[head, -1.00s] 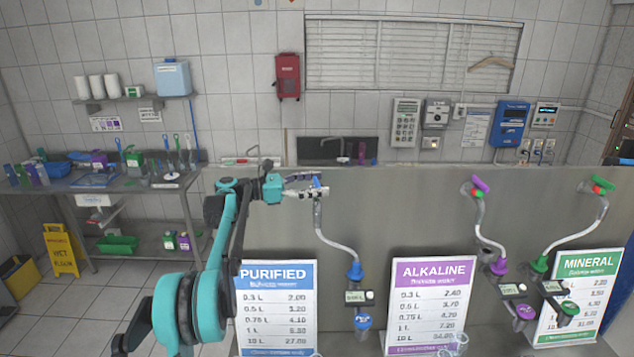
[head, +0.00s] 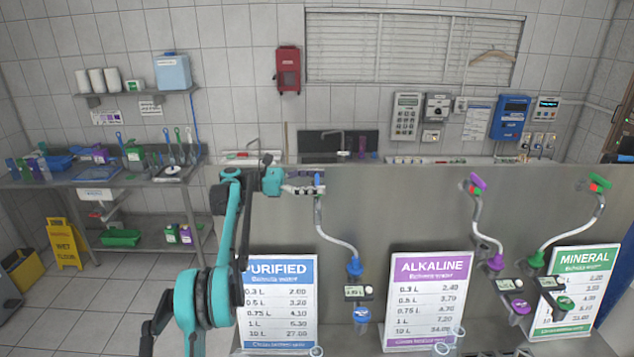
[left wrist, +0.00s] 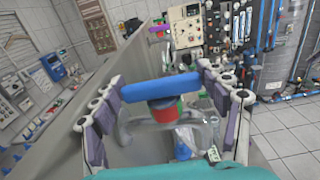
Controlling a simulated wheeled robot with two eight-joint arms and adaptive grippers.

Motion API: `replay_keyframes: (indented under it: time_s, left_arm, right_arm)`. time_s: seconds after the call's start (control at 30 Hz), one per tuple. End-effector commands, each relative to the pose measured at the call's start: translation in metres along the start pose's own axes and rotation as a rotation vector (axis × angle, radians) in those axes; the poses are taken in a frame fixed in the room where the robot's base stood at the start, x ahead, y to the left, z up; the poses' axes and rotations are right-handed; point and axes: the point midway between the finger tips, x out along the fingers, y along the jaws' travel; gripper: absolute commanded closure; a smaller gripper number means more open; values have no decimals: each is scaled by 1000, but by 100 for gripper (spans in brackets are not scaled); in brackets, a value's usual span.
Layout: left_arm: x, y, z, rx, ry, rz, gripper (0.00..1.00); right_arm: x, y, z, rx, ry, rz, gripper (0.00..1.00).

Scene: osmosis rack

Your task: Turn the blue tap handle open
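The blue tap handle (head: 319,179) tops the curved grey pipe of the purified-water tap on the steel panel. In the left wrist view the blue bar (left wrist: 160,87) lies roughly crosswise over a red collar (left wrist: 165,109). My left gripper (head: 306,184) is at the handle. In the left wrist view its fingers (left wrist: 162,82) are spread, one on each side of the bar. The bar's ends come close to the finger pads; I cannot tell whether they touch. My right gripper is not in view.
A purple-handled tap (head: 477,183) and a red-and-green-handled tap (head: 598,185) stand to the right along the panel. Below are the purified (head: 280,300), alkaline (head: 428,300) and mineral (head: 576,292) price signs. A small display (head: 357,292) sits below the blue tap.

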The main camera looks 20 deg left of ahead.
Motion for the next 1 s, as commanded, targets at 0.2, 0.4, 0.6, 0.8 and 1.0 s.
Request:
replay_keyframes:
  time_s: [0.2,0.4,0.6,0.8,1.0]
  left_arm:
    - [3,-3,5,5,-8,-14,3]
    - [3,-3,5,5,-9,-11,3]
    - [3,-3,4,5,-8,48,3]
    - [2,-2,1,3,-6,178,3]
    - [2,-2,1,1,-4,337,3]
  right_arm:
    - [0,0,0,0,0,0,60]
    - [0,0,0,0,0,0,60]
    - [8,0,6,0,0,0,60]
    - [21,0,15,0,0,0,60]
    - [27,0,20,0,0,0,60]
